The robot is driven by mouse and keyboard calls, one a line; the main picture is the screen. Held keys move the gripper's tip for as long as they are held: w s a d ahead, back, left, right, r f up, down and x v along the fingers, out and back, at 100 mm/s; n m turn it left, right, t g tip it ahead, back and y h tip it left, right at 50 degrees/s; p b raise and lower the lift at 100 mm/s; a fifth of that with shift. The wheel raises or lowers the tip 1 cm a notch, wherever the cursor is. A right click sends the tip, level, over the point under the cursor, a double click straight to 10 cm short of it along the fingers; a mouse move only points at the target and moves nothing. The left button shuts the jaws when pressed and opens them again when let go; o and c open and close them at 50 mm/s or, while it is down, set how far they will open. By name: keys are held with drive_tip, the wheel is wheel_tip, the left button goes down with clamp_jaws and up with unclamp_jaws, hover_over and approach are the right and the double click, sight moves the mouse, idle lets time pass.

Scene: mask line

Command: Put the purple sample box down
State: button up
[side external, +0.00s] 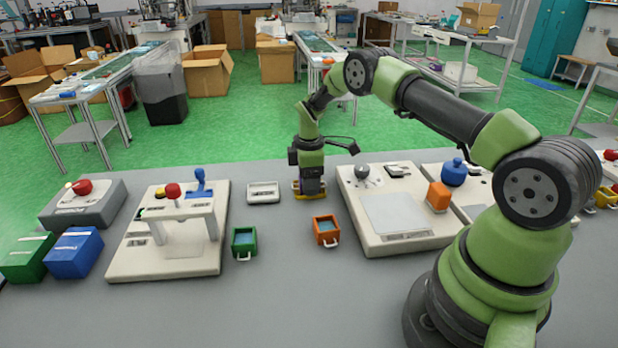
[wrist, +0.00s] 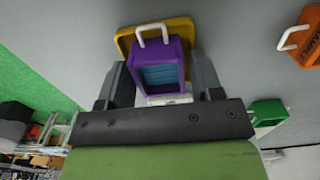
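The purple sample box (wrist: 160,62) shows in the wrist view, with a blue inside and a white handle on its far side. My gripper (wrist: 162,80) has a finger against each side of it and is shut on it. A yellow plate or tray (wrist: 124,38) lies under or just behind the box. In the side view my gripper (side external: 310,186) points straight down, low over the table, with the yellow piece (side external: 311,197) at its tip. The purple box is mostly hidden there. I cannot tell whether it touches the yellow piece.
An orange open box (side external: 326,231) and a green open box (side external: 244,242) stand nearer the front. A small white device (side external: 263,192) lies left of my gripper. A white press station (side external: 175,258) is further left, and a white panel station (side external: 390,242) stands close on the right.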

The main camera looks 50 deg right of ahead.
drive_tip(key=shift+o, duration=0.8)
drive_tip(key=shift+r, duration=0.1)
drive_tip(key=s+a+r+m+t, duration=0.1)
drive_tip(key=a+r+m, duration=0.15)
drive_tip(key=r, duration=0.85)
drive_tip(key=s+a+r+m+t, duration=0.1)
drive_tip(key=s+a+r, duration=0.15)
drive_tip(key=r, duration=0.95)
drive_tip(key=s+a+r+m+t+y, duration=0.1)
drive_tip(key=s+a+r+m+t, duration=0.2)
drive_tip(key=s+a+r+m, duration=0.6)
drive_tip(key=s+a+f+t+y, duration=0.1)
drive_tip(key=s+a+f+t, duration=0.1)
drive_tip(key=s, duration=1)
drive_tip(key=shift+s+a, duration=0.4)
drive_tip(key=shift+a, duration=0.4)
